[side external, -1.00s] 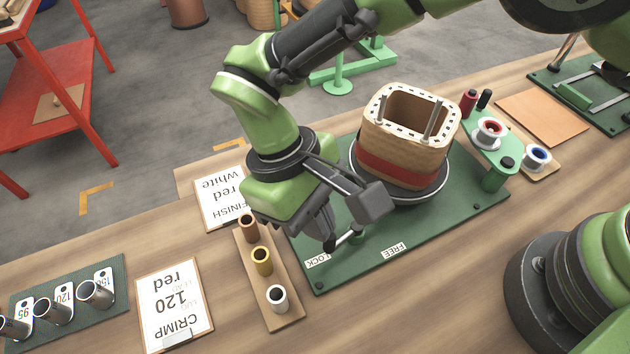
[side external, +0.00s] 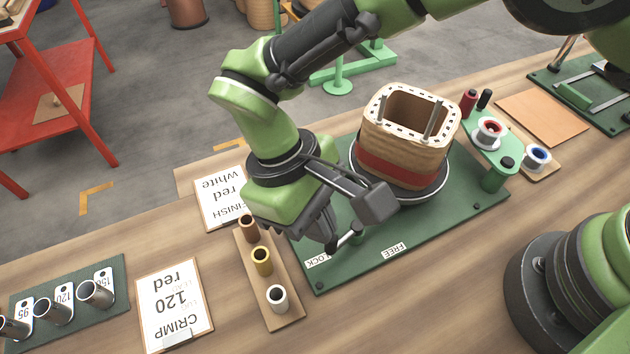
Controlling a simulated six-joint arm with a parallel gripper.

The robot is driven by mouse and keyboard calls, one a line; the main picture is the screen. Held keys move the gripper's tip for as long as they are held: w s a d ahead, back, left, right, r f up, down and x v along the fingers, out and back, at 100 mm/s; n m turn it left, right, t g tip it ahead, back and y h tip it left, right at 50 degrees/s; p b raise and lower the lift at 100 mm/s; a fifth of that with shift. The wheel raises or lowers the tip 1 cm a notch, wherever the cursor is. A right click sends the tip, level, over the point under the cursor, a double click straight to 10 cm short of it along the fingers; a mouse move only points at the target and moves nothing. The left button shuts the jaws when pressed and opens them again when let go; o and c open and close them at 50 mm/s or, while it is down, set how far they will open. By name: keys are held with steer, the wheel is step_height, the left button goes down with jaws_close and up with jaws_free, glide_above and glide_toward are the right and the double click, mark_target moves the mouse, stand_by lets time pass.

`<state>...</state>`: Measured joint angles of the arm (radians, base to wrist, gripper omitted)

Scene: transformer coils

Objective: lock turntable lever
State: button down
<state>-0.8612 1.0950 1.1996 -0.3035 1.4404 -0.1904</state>
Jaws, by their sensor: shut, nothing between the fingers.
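The turntable lever (side external: 347,238) is a short metal bar with a dark end on the front part of the green base plate (side external: 430,232). It points toward the LOCK label (side external: 317,261); the FREE label (side external: 394,250) is to its right. My gripper (side external: 331,246) is shut and empty, low beside the lever's LOCK-side end. Whether it touches the lever I cannot tell. The round turntable (side external: 425,193) carries a wooden coil former (side external: 408,143) with a red band. Part of the lever's pivot and the plate are hidden behind my wrist.
A wooden strip with several rolls (side external: 270,290) stands close left of the plate. Cards for FINISH (side external: 222,196) and CRIMP (side external: 174,300) lie farther left. A green spool stand (side external: 497,165) is at the right. The plate's front right is clear.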

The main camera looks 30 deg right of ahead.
steer(key=shift+s+n, duration=0.25)
steer(key=shift+n, duration=0.25)
stand_by(4.8)
stand_by(0.6)
steer(key=v, duration=1)
steer(key=shift+s+a, duration=0.1)
steer(key=shift+a, duration=0.05)
